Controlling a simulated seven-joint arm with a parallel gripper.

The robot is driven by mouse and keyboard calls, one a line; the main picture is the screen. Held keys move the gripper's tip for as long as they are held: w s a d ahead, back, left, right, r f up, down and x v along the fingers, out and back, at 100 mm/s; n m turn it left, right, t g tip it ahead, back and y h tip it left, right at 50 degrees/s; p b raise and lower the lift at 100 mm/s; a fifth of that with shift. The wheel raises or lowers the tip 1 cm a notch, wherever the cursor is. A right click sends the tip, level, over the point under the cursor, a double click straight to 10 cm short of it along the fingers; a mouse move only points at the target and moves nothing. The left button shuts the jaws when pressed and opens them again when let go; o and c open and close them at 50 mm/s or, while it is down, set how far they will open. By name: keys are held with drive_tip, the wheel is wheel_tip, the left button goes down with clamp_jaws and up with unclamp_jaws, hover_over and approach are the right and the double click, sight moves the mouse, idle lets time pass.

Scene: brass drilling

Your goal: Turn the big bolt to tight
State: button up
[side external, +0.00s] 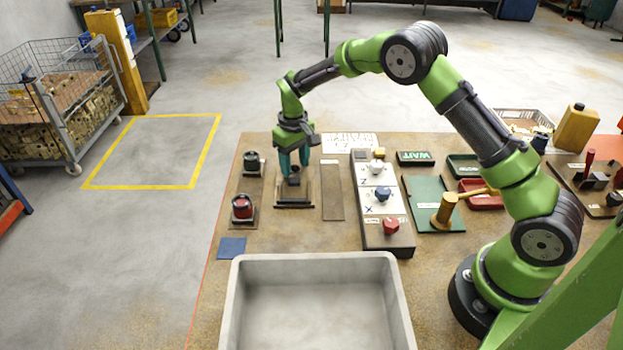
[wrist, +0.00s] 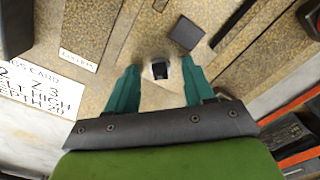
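My gripper (side external: 294,168) points down over a dark fixture (side external: 294,201) on the brown work table. Its two teal fingers are apart. In the wrist view my gripper (wrist: 163,73) is open, with a small dark-topped, pale-sided piece (wrist: 161,70) seen between the fingertips. Gaps show on both sides of it, so the fingers are not closed on it. I cannot tell for certain whether this piece is the big bolt, nor whether it is tight. The fingers partly hide the fixture's top in the side view.
Two round devices, one dark-topped (side external: 252,163) and one red (side external: 242,208), stand left of the fixture. A panel with knobs (side external: 376,204) stands to the right. A large grey bin (side external: 238,300) is in front. A lettered card (wrist: 38,88) lies left in the wrist view.

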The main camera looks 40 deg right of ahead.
sight(295, 165)
clamp_jaws()
drive_tip(key=shift+m, duration=0.9)
drive_tip(key=shift+o, duration=0.3)
unclamp_jaws()
wheel_tip(295, 165, up, 17)
